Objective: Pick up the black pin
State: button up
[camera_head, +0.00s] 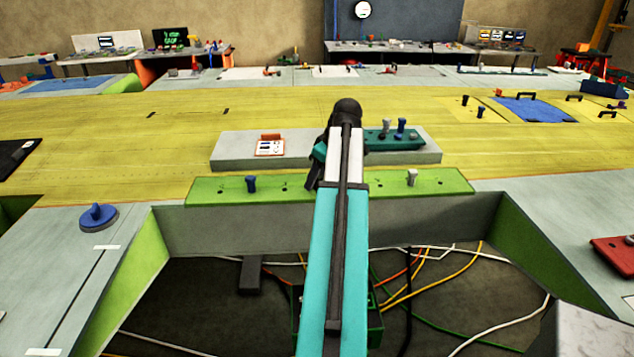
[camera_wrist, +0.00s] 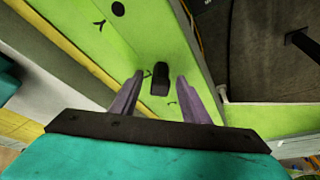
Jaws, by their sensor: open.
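The black pin (camera_wrist: 160,78) stands on the lime-green strip in the wrist view, between the tips of my two fingers. My gripper (camera_wrist: 160,84) is open, with one finger on each side of the pin. I see no clear contact, and cannot tell how far down the fingers reach.
Behind are a grey block (camera_head: 230,150) and a teal holder (camera_head: 412,143) with several pins. An open bay (camera_head: 200,300) with cables lies in front.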

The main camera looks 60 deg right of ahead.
grip_shut()
jog(key=shift+r, duration=0.2)
dwell(0.3)
jog(key=shift+r+b, duration=0.85)
jog(key=shift+r, duration=0.65)
jog(key=s+a+r+b, duration=0.1)
jog(key=s+a+b, duration=0.2)
jog(key=s+a, duration=0.6)
jog(key=a, duration=0.3)
jog(key=shift+s+a+r+b, duration=0.3)
jog(key=shift+a+b, duration=0.05)
jog(key=shift+a, duration=0.05)
